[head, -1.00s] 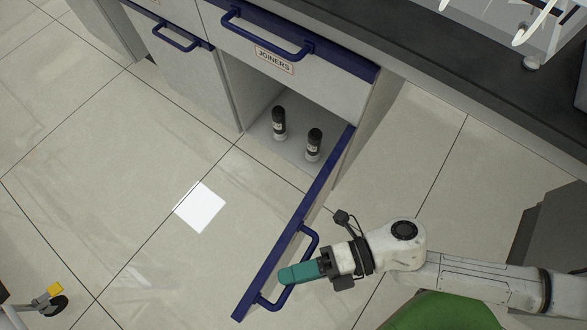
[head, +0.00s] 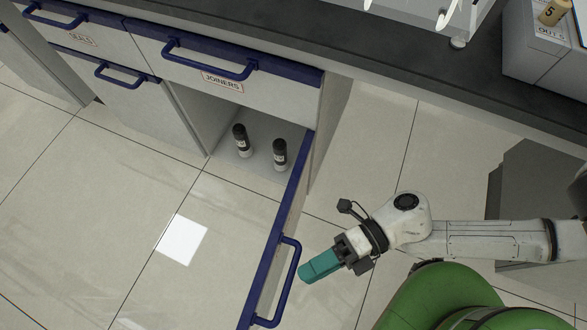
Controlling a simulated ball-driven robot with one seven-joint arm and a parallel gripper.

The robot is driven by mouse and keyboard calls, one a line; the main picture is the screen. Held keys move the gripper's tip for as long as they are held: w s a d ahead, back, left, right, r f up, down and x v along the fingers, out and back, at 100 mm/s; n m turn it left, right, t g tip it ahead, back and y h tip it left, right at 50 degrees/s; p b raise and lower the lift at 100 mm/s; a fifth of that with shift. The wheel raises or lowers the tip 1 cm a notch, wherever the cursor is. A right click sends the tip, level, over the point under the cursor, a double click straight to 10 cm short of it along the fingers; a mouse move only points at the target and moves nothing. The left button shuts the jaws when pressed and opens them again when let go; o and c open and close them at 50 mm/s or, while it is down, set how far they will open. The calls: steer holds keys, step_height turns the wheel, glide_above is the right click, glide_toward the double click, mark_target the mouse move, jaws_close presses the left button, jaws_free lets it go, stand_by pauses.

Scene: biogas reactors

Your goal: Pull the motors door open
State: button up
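A cabinet door with a blue top edge (head: 270,255) stands wide open below the drawer labelled JOINERS (head: 222,82). No label shows on the door, so I cannot read whether it is the motors door. Its blue bar handle (head: 291,283) is on the side facing my arm. My gripper (head: 312,272), with teal fingers, is just right of the handle, with a small gap seen between them. The fingers look like one block from above, so their opening is hidden. Two black and grey cylinders (head: 241,141) (head: 280,155) stand inside the open cabinet.
A dark countertop (head: 400,85) runs along the top right. Other drawers and a closed cupboard with a blue handle (head: 126,77) are at the left. Tiled floor (head: 120,220) left of the open door is clear. A grey box-like unit (head: 535,200) stands at the right.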

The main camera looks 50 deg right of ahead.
steer(key=shift+v, duration=2.4)
steer(key=shift+a, duration=0.1)
